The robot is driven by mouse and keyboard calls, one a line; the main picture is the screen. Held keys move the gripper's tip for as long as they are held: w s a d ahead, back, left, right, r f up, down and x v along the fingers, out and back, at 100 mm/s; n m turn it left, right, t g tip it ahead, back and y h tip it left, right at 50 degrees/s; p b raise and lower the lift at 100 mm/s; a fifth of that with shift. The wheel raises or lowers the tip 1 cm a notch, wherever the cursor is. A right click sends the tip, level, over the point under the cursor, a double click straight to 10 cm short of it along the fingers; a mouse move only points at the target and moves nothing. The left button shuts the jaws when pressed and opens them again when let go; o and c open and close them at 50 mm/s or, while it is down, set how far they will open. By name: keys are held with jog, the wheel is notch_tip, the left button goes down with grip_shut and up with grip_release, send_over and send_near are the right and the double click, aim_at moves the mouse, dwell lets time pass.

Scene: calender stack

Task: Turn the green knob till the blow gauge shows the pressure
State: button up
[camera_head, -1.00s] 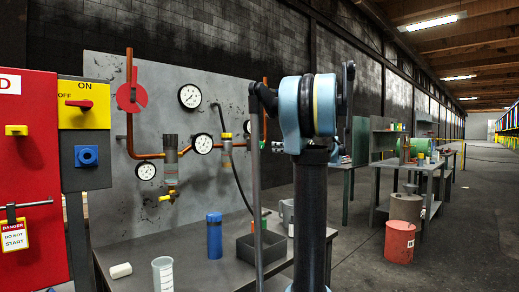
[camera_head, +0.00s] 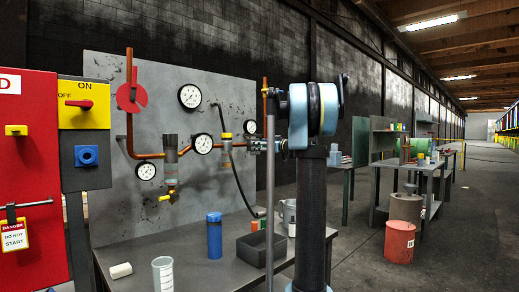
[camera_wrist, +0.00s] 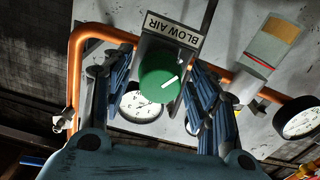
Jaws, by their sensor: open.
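The green knob (camera_wrist: 160,78) with a white mark sits beside a "BLOW AIR" label (camera_wrist: 174,30) in the wrist view. My open gripper (camera_wrist: 161,72) has one finger on each side of it; I cannot tell whether either touches. A white-faced gauge (camera_wrist: 141,108) lies partly behind the knob, and its reading is unclear. Another gauge (camera_wrist: 297,118) shows at the right edge. In the head view my gripper (camera_head: 256,145) is at the right side of the grey panel, and the knob cannot be made out there.
The grey panel (camera_head: 105,120) carries copper pipes (camera_head: 129,95), several gauges and a red disc handle (camera_head: 131,97). On the bench below stand a blue bottle (camera_head: 214,238), a clear beaker (camera_head: 162,275) and a dark open bin (camera_head: 258,250). A red cabinet (camera_head: 30,200) stands at left.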

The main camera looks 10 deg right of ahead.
jog(key=c, duration=1.1)
jog(key=shift+o, duration=0.2)
jog(key=shift+a, duration=0.3)
jog(key=shift+d, duration=0.2)
